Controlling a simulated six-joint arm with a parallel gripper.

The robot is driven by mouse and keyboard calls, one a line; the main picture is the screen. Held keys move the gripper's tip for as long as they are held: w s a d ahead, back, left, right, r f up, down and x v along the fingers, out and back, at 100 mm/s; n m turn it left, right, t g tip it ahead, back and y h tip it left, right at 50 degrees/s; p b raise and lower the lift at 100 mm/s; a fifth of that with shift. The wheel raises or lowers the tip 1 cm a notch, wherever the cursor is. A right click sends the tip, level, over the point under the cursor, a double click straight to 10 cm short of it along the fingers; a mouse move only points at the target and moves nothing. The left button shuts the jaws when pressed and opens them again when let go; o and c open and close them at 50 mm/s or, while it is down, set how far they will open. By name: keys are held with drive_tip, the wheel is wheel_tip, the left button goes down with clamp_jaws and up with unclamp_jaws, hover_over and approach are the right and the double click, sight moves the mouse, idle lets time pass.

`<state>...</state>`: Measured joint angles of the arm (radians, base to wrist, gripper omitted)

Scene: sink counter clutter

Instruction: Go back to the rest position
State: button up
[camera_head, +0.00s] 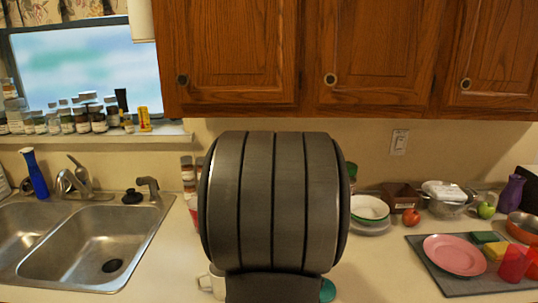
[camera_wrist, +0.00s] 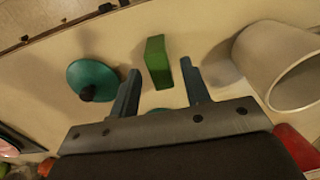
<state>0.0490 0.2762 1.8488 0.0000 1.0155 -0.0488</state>
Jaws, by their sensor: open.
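My gripper (camera_wrist: 160,66) shows in the wrist view with its two fingers spread apart and nothing clamped between them. A green block (camera_wrist: 158,62) shows in the gap between the fingertips, apart from both; its exact distance is hard to judge. A teal round lid with a dark knob (camera_wrist: 92,74) lies left of the fingers. A white mug (camera_wrist: 262,60) lies to the right, its open mouth facing the lower right. In the head view my dark arm link fills the middle and hides the gripper and the block. The white mug (camera_head: 213,284) peeks out at its lower left.
The double sink (camera_head: 90,245) with its faucet (camera_head: 75,180) is at the left. Bowls (camera_head: 369,208), a red apple (camera_head: 411,217) and a dark mat (camera_head: 440,283) with a pink plate (camera_head: 455,254) are at the right. Wooden cupboards (camera_head: 370,55) hang above.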

drive_tip(key=shift+r, duration=0.6)
